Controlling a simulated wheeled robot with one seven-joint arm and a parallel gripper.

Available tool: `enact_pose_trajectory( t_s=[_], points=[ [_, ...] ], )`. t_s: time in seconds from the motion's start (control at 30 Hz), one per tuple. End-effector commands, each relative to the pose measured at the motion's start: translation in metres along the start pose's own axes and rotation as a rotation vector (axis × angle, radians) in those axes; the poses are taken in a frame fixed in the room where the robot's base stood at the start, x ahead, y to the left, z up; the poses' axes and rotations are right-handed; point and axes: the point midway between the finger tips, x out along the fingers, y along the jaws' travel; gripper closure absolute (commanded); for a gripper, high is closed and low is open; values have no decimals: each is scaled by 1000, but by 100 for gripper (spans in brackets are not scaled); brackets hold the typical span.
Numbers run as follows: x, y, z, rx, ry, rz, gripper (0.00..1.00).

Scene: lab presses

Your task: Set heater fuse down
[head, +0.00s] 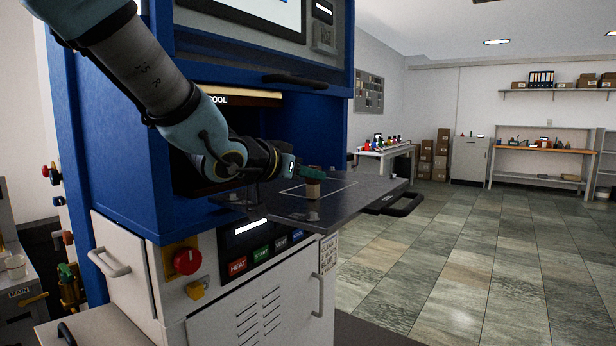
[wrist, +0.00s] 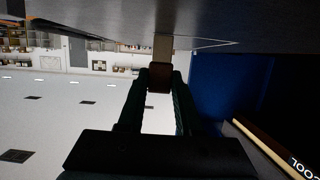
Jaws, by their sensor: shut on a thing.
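The heater fuse (head: 313,189) is a small upright cylinder with a tan body and a brown upper part. It stands on or just above the dark pulled-out plate (head: 300,212) of the blue press; I cannot tell if it touches. My gripper (head: 312,172) reaches in level from the left, its green fingers shut on the fuse's upper part. In the wrist view, which is upside down, the fuse (wrist: 160,77) sits between the two fingertips (wrist: 162,74), its tan end close to the plate surface (wrist: 110,18).
A white outline (head: 340,184) marks the plate. The blue press frame (head: 110,140) stands close around my arm. Below are a red knob (head: 187,261) and coloured buttons (head: 262,254). Open tiled floor lies right.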

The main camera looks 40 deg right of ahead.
Motion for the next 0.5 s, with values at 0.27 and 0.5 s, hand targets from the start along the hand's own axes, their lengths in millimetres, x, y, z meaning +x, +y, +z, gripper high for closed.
enact_pose_trajectory(
  t_s=[0.27, 0.5],
  points=[
    [1, 0, 3, 0, 0, 0, 63],
    [1, 0, 2, 0, -1, 0, 36]
  ],
)
